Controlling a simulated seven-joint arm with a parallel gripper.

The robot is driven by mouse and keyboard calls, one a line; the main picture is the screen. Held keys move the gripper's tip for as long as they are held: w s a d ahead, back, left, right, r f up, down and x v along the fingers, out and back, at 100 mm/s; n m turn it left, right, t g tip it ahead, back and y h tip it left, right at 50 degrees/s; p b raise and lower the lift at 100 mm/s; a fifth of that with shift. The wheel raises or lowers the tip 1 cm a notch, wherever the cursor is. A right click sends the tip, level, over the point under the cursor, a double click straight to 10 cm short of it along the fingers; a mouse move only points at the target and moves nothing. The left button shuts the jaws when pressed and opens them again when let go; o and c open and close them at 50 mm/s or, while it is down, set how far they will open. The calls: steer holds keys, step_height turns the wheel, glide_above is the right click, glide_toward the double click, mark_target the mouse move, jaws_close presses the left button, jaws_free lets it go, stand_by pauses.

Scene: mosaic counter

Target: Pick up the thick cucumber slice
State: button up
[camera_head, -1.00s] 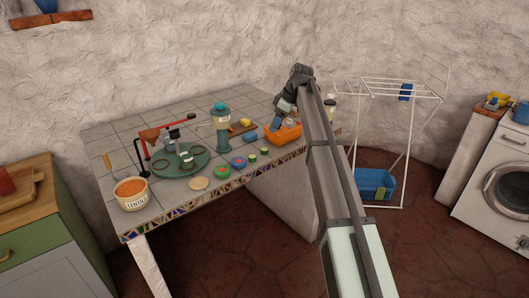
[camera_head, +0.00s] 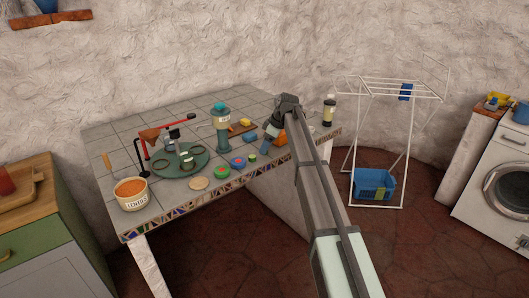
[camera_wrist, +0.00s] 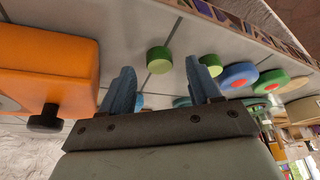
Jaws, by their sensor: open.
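Two green cucumber slices stand near the counter's front edge. One green slice (camera_wrist: 159,60) shows whole in the wrist view, ahead of and between my fingers. The other green slice (camera_wrist: 211,62) is partly behind the right finger there; it also shows in the head view (camera_head: 252,158). I cannot tell surely which is the thicker. My gripper (camera_wrist: 162,78) is open, with nothing between its blue fingertips. In the head view my gripper (camera_head: 267,146) is low over the counter, just right of the visible slice, and hides the area around the other one.
Red-and-blue (camera_head: 238,162) and red-and-green (camera_head: 222,172) rounds lie left of the slices.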

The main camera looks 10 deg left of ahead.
steer(key=shift+w+a+f, duration=0.1)
steer(key=shift+a+f, duration=0.15)
steer(key=shift+f, duration=0.4)
steer(key=c, duration=1.1)
